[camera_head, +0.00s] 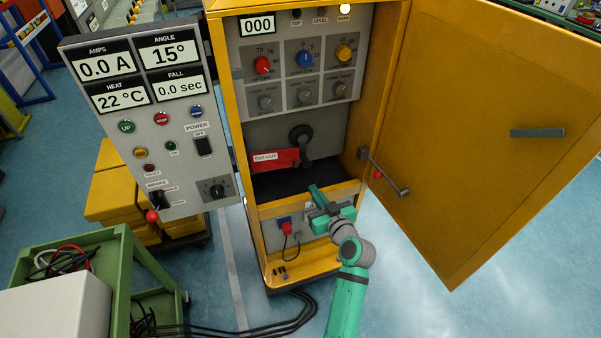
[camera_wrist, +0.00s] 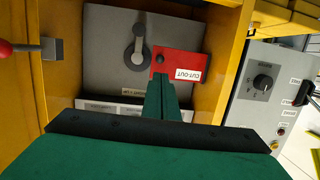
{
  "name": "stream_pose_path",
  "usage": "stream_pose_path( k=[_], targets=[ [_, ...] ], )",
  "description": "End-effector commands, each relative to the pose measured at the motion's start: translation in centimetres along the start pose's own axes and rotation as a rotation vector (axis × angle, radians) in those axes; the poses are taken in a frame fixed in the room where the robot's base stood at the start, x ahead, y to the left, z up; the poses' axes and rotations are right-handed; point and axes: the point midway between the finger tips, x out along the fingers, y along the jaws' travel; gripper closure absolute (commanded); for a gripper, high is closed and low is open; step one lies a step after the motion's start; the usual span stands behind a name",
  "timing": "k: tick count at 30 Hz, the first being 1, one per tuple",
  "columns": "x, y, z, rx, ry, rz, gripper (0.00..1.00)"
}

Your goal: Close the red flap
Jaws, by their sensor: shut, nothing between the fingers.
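The red flap (camera_head: 275,160), with a white CUT-OUT label, is at the lower left of the cabinet's inner grey panel in the head view. In the wrist view the red flap (camera_wrist: 181,62) is just beyond my fingertips, whose tips overlap its lower edge in the picture. I cannot tell whether they touch it. My gripper (camera_head: 317,192) is shut and empty, in front of the cabinet's lower opening and to the right of the flap. It also shows in the wrist view (camera_wrist: 163,88). What lies behind the flap is hidden.
A dark round lever (camera_head: 301,134) sits beside the flap. The yellow cabinet door (camera_head: 500,130) stands open at right with a latch rod (camera_head: 384,176). A grey control panel (camera_head: 150,125) stands open at left. A green cart (camera_head: 125,245) is at lower left.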

Motion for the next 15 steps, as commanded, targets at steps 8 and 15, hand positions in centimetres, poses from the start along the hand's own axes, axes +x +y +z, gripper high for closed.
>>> stream_pose_path(
  k=[8,15],
  targets=[
    [5.2,-0.1,-0.1,-0.002,-0.001,-0.002,1.00],
    [9.4,0.0,-0.1,-0.002,-0.001,0.000,1.00]
  ],
)
